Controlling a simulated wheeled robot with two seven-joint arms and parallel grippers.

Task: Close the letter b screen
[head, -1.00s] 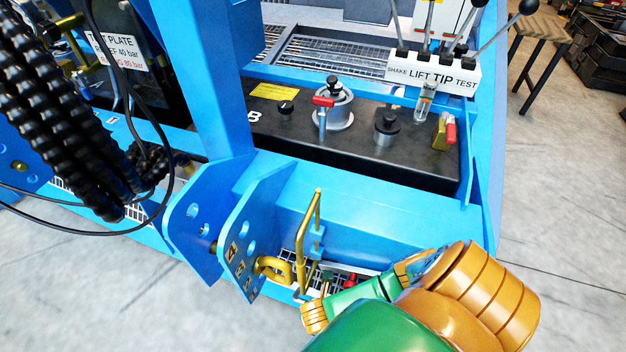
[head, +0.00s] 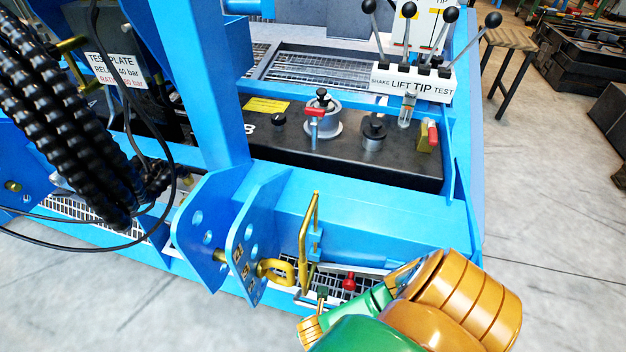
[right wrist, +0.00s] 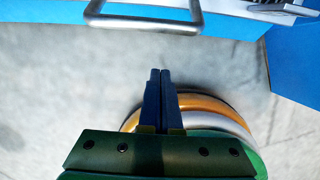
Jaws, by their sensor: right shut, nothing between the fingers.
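A white letter B (head: 249,129) shows on the dark panel (head: 330,160) of the blue machine, close beside a blue upright post. I cannot tell which part is the letter b screen. In the right wrist view, a grey metal handle (right wrist: 143,24) sticks out from a blue and white edge at the top. My right gripper (right wrist: 160,72) is shut and empty, its tips below the handle and apart from it in the picture. In the head view my right arm is at the lower right, and its fingertips are not clearly visible. My left gripper is not in view.
A brass-coloured bent rod (head: 310,240), a drilled blue bracket (head: 238,235) and a red knob (head: 348,282) are near my right arm. Black corrugated hoses (head: 75,120) hang at the left. Several levers stand above a white label block (head: 412,82).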

